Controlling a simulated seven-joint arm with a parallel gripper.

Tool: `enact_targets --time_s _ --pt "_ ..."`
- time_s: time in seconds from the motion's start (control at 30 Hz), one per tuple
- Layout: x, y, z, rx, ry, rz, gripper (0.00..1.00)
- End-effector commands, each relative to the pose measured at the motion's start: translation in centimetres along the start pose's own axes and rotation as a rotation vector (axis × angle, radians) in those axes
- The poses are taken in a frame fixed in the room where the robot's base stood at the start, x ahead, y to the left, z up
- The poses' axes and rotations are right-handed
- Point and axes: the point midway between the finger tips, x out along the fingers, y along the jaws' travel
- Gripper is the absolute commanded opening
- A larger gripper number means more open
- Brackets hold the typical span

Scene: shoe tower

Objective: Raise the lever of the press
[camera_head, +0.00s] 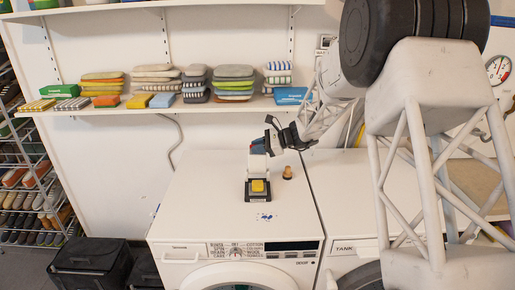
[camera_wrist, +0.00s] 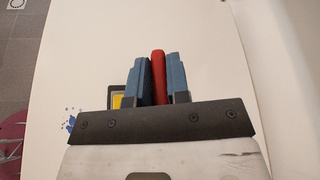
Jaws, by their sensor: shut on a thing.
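The press (camera_head: 257,188) stands on the white washing machine top. It has a dark base, a yellow pad and a pale upper part; the yellow pad also shows in the wrist view (camera_wrist: 117,102), partly hidden by my gripper. My gripper (camera_head: 262,145) reaches in from the right, just above the press. In the wrist view its blue fingers (camera_wrist: 159,72) are shut on the red lever (camera_wrist: 158,76), which stands between them. The lever's lower part and its joint are hidden by the gripper, and its exact tilt cannot be told.
A small wooden-coloured peg-like object (camera_head: 287,173) stands right of the press. Blue marks (camera_head: 264,217) lie on the machine top in front. A shelf (camera_head: 215,106) with stacked folded cloths runs behind. The machine top left of the press is clear.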

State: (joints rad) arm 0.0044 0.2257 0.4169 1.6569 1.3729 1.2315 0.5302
Motion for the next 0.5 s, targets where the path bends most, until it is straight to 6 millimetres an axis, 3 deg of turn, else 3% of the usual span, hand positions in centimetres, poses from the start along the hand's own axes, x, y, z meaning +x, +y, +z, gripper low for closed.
enact_targets --time_s 0.1,0.13,0.27,0.5 --pt "-0.01 -0.05 0.02 -0.001 0.000 -0.001 0.00" --pt "-0.01 -0.05 0.02 -0.001 0.000 -0.001 0.20" --pt "-0.01 -0.04 0.02 -0.001 0.000 -0.001 0.39" --pt "-0.01 -0.02 0.01 -0.001 0.000 0.000 0.40"
